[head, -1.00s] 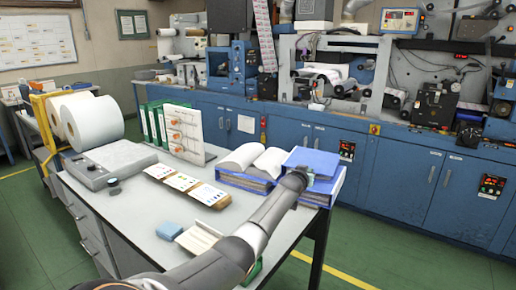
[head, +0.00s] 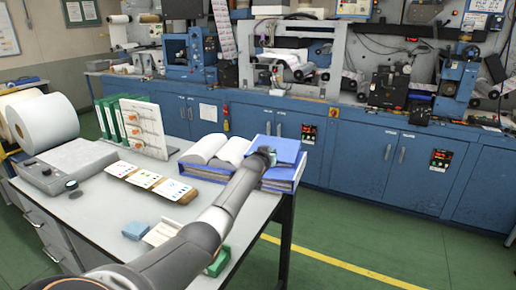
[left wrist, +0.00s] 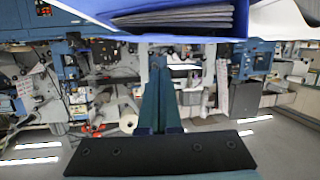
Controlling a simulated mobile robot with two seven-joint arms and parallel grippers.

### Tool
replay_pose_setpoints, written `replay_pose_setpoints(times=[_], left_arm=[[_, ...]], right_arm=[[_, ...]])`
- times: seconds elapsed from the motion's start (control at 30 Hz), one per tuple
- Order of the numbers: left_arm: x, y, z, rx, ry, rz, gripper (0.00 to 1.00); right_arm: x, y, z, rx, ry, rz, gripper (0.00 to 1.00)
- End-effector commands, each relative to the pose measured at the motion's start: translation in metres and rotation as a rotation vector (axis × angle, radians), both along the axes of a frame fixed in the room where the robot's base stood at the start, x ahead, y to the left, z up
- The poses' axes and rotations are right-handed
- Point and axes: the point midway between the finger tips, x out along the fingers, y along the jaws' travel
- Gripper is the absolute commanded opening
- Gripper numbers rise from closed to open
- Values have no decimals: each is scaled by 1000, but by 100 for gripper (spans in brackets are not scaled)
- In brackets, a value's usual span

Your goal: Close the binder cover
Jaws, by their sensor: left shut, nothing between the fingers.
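The binder (head: 205,169) lies open near the far right corner of the grey table. White pages arch up over its left half. Its blue cover (head: 287,150) is on the right side, tilted, above a thick page stack with a blue edge (head: 283,176). My left gripper (head: 267,153) is at the cover's left edge; I cannot tell whether it touches. In the left wrist view its teal fingers (left wrist: 158,85) are shut together with nothing between them. The blue binder and its grey page stack (left wrist: 185,18) fill the top of that view. My right gripper is not in view.
Colour sample cards (head: 145,179), a blue pad (head: 136,229) and a grey device (head: 70,160) share the table (head: 105,215). Blue machine cabinets (head: 360,165) line the back, with green floor between.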

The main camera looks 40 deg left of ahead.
Motion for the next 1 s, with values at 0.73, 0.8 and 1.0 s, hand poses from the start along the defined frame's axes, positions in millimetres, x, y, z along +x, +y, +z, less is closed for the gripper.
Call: replay_pose_setpoints(times=[0.73, 0.8, 1.0], left_arm=[[-62, -36, 22, 0, 0, -1, 0], [-68, -40, 24, -1, -2, -1, 0], [-80, -46, 29, -1, -2, -1, 0]], right_arm=[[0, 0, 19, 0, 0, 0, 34], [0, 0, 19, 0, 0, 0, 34], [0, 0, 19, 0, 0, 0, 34]])
